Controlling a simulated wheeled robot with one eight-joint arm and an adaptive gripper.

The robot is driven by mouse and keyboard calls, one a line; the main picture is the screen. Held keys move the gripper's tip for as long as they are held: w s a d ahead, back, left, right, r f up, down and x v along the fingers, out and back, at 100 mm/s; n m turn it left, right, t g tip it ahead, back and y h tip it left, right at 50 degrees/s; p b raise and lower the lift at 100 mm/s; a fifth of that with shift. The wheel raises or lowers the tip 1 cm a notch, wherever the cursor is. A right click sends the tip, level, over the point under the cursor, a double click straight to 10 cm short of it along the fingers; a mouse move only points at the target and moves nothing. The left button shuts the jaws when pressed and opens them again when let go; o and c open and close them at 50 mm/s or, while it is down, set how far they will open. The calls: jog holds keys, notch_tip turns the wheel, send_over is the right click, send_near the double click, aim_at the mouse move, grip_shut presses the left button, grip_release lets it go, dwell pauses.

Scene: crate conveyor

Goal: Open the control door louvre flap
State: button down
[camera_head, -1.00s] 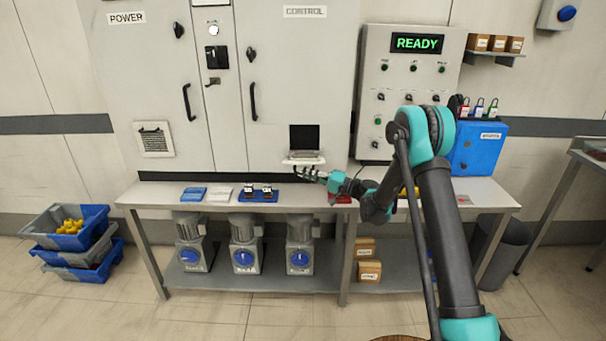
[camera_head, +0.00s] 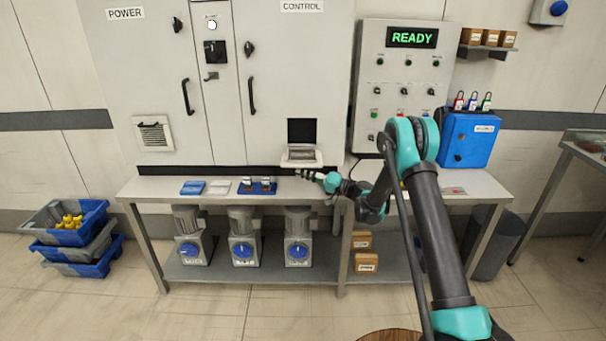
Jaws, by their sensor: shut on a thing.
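The control door louvre flap (camera_head: 290,162) is a white-framed panel low on the control door (camera_head: 296,75). It is tilted down and outward, and a dark square opening (camera_head: 301,131) shows above it. My gripper (camera_head: 302,171) is at the flap's lower front edge, shut on it, with the arm reaching in from the right. The fingers are small in the view, so their exact hold on the edge is hard to make out.
A workbench (camera_head: 220,197) runs below the cabinet, with blue and white items and a blue tray (camera_head: 257,187) left of my gripper. A grey READY panel (camera_head: 390,75) and a blue box (camera_head: 472,138) stand to the right. The power door has a closed louvre (camera_head: 153,133).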

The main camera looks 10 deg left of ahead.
jog(key=shift+w, duration=0.3)
jog(key=c, duration=1.9)
grip_release()
jog(key=shift+d, duration=0.1)
jog(key=s+d+f, duration=0.1)
jog(key=d+f, duration=0.1)
jog(key=d, duration=0.9)
jog(key=shift+s+d, duration=0.25)
jog(key=shift+d, duration=0.05)
